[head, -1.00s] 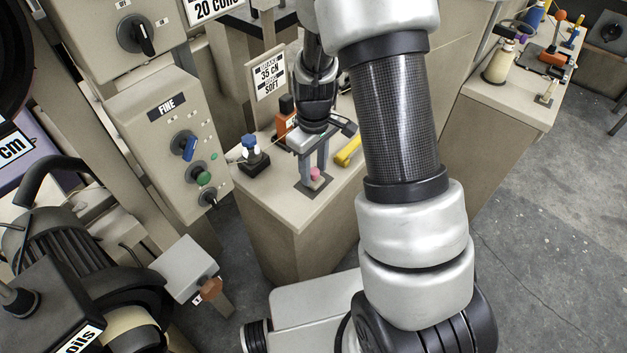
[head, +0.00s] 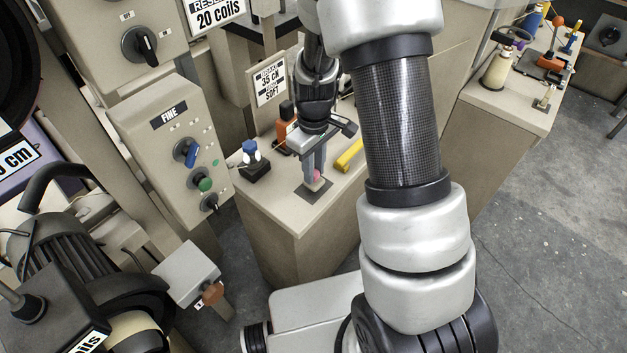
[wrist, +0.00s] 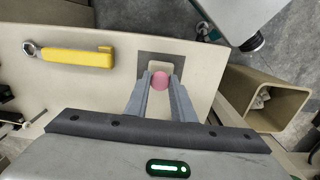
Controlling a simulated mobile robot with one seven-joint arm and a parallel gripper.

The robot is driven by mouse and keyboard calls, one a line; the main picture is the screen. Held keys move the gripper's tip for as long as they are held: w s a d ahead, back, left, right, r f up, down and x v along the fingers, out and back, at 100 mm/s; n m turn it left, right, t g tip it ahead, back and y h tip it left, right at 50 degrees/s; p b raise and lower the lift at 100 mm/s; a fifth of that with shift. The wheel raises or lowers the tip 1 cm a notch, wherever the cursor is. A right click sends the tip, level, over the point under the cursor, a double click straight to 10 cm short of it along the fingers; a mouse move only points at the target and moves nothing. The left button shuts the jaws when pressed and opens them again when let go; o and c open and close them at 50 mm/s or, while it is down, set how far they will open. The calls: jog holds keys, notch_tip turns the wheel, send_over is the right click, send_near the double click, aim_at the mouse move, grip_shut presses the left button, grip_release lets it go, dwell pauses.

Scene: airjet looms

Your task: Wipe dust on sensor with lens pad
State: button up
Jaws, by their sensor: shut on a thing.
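My gripper (head: 314,174) is over the near end of the beige bench top, fingers pointing down. It is shut on a small pink knob (head: 316,176), which I take to be the grip of the lens pad. In the wrist view the pink knob (wrist: 160,80) sits between the fingertips, over a pale block (wrist: 178,68) on a dark square mat (wrist: 172,60). The same mat (head: 318,195) lies under the fingers in the head view. I cannot tell whether the block touches the mat. I cannot make out the dusty sensor for certain.
A yellow-handled wrench (wrist: 78,58) lies beside the mat. A blue-topped black device (head: 252,165) and an orange item (head: 284,132) stand on the bench (head: 270,205). Control panels with knobs (head: 185,150) rise at left. An open beige bin (wrist: 262,102) stands beyond the bench edge.

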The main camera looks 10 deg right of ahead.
aim_at(315, 174)
jog(key=shift+r+p, duration=1.55)
jog(key=shift+r, duration=1.15)
jog(key=r+m, duration=0.1)
jog(key=m, duration=0.1)
jog(key=r+m, duration=0.2)
jog(key=shift+s+r+m+p, duration=0.15)
jog(key=shift+s+m+p, duration=0.15)
jog(key=shift+s, duration=0.1)
jog(key=shift+s+r+m, duration=0.25)
jog(key=shift+r+m, duration=0.4)
jog(key=shift+m, duration=0.55)
jog(key=shift+s, duration=0.1)
